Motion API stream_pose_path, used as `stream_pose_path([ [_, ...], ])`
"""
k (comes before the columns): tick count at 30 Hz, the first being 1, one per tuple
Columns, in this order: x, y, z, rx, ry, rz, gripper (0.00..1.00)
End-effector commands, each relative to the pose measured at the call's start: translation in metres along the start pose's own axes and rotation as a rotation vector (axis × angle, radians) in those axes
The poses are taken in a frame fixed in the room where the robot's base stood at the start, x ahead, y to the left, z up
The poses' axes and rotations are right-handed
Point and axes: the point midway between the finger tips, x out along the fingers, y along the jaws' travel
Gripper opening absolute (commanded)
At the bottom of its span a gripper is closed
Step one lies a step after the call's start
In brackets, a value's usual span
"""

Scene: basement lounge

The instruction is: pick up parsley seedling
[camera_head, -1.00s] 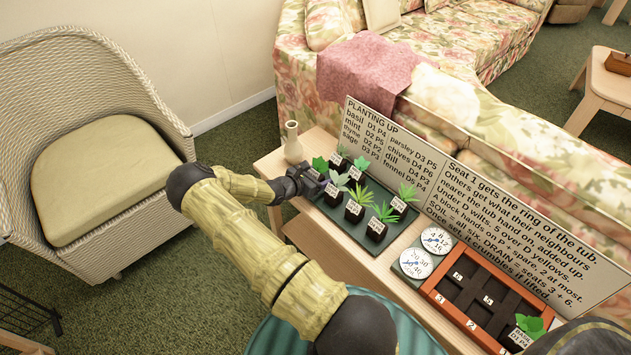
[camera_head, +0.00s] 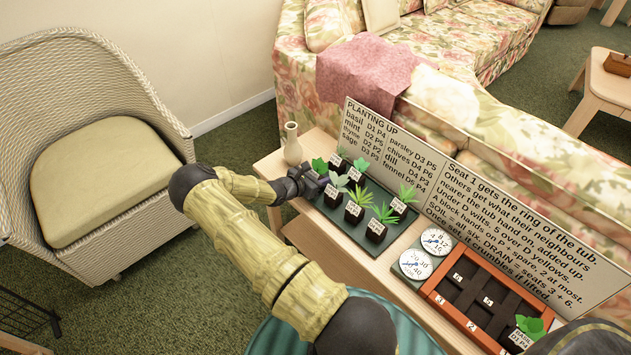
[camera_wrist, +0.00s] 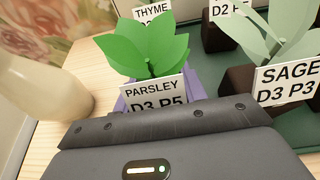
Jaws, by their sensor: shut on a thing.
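The parsley seedling (camera_wrist: 148,50) has broad green leaves and a white label reading PARSLEY D3 P5. In the head view it (camera_head: 319,164) is at the left end of the dark green tray (camera_head: 350,235). My gripper (camera_head: 310,184) reaches it from the left and is shut on it. In the wrist view my gripper (camera_wrist: 155,104) is close against the seedling, with pale purple surfaces beside the label. The gripper's dark body hides the lower part of the seedling, so I cannot tell whether it touches the tray.
Sage (camera_wrist: 284,55) stands close on the right, with thyme (camera_wrist: 152,13) behind. A pale vase (camera_head: 292,144) stands near the gripper. An orange-rimmed planter (camera_head: 430,292) holds basil (camera_head: 528,328). Two dials (camera_head: 416,264) and a text board (camera_head: 480,190) are also on the table.

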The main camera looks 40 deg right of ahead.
Motion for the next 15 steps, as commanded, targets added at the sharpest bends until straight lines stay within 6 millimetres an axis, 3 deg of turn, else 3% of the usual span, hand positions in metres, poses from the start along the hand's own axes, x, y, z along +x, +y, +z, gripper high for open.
stream_pose_path([
  [8, -0.004, 0.001, 0.010, 0.002, 0.000, 0.001, 0.18],
  [15, -0.021, 0.001, 0.049, 0.003, 0.000, 0.000, 0.18],
])
